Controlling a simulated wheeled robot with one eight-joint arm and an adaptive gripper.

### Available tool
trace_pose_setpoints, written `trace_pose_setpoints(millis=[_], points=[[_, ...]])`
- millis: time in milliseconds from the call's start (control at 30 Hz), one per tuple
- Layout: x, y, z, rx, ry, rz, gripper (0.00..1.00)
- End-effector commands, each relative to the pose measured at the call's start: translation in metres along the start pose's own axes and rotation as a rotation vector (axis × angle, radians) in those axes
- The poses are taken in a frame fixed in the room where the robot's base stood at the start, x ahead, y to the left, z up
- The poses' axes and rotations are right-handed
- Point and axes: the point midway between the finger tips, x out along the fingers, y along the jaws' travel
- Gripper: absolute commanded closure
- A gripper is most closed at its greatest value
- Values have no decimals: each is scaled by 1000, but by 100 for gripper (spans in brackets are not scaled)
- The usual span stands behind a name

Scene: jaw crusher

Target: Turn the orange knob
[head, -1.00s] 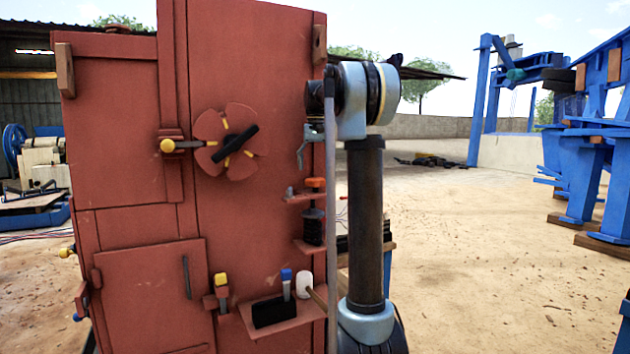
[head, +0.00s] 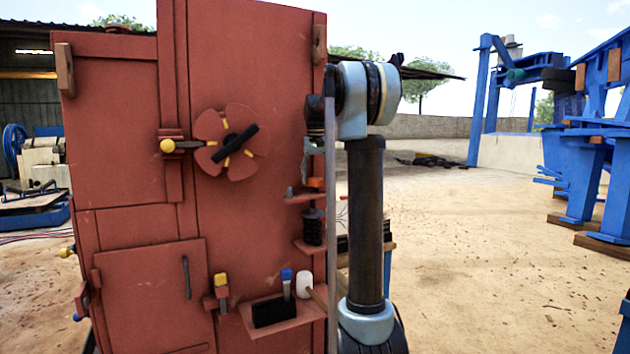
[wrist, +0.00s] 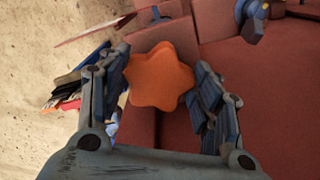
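The orange knob (head: 315,183) sits on a small shelf at the right edge of the red cabinet in the head view, partly covered by my gripper. In the wrist view the star-shaped orange knob (wrist: 160,78) lies between my two fingers. My gripper (head: 311,167) comes down from above, behind the cabinet's edge. In the wrist view my gripper (wrist: 164,66) is open, with one finger close on each side of the knob. I cannot tell whether either finger touches it.
The red cabinet (head: 260,55) has a five-lobed wheel (head: 231,143) and yellow-tipped latches. A lower shelf (head: 287,319) holds a black block and blue- and white-topped items. A black ribbed part (head: 313,227) stands below the knob. Open sandy ground lies to the right.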

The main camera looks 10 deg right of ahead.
Motion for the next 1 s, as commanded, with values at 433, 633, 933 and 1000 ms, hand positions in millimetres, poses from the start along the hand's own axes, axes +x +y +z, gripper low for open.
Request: trace_pose_setpoints(millis=[433,633,933,1000], points=[[0,1,0,-93,0,-1,65],[0,2,0,-242,0,-1,65],[0,5,-1,-526,0,-1,65],[0,5,-2,-592,0,-1,65]])
